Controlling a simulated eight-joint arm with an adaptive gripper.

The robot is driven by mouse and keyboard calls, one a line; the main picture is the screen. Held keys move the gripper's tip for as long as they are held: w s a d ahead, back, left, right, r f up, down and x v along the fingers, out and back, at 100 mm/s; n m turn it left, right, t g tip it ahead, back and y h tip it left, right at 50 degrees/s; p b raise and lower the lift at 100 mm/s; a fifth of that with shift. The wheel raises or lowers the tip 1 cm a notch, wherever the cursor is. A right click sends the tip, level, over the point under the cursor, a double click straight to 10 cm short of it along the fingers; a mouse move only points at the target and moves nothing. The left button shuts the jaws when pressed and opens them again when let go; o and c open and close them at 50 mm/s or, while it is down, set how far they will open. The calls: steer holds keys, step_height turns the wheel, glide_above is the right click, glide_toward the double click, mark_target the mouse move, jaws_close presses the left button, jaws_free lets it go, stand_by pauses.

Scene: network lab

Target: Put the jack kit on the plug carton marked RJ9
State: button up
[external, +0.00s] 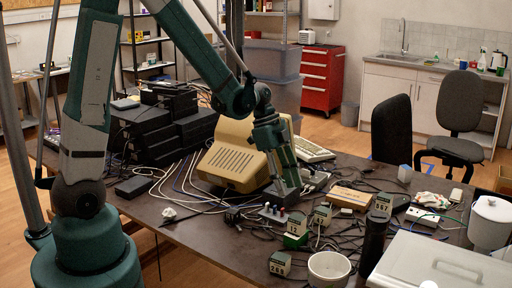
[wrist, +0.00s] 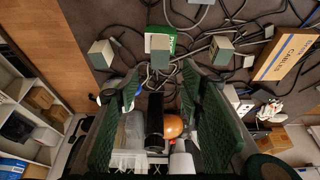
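My gripper (external: 288,190) points down over the table, near a dark block with coloured knobs (external: 281,213). In the wrist view its two green fingers (wrist: 162,85) stand wide apart, with nothing held between them. Several small grey-green boxes with number labels are in the external view: one reading 12 (external: 297,224), one reading 268 (external: 280,263), one reading 567 (external: 383,203) and one more (external: 322,214). A green-and-white carton (external: 295,240) lies under or against the 12 box; it also shows in the wrist view (wrist: 184,41). I cannot read RJ9 anywhere, nor tell which thing is the jack kit.
A beige monitor (external: 238,158) stands behind the gripper. An orange-brown cables box (external: 349,198) lies to the right. Loose cables cover the tabletop middle. A white cup (external: 329,269), dark cylinder (external: 373,243) and large grey case (external: 440,264) crowd the front right.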

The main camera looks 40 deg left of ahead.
steer(key=shift+a+r, duration=0.1)
stand_by(0.4)
steer(key=s+a+r+n+t+y, duration=0.2)
steer(key=s+a+r+n, duration=0.6)
steer(key=a, duration=0.4)
steer(key=s+a+r+n+t+y, duration=0.2)
steer(key=s+a+r+n+t, duration=0.3)
steer(key=s+a+r+n, duration=0.4)
steer(key=shift+a+r+n, duration=0.5)
steer(key=shift+a+r, duration=0.3)
steer(key=shift+a, duration=0.8)
steer(key=shift+s, duration=0.1)
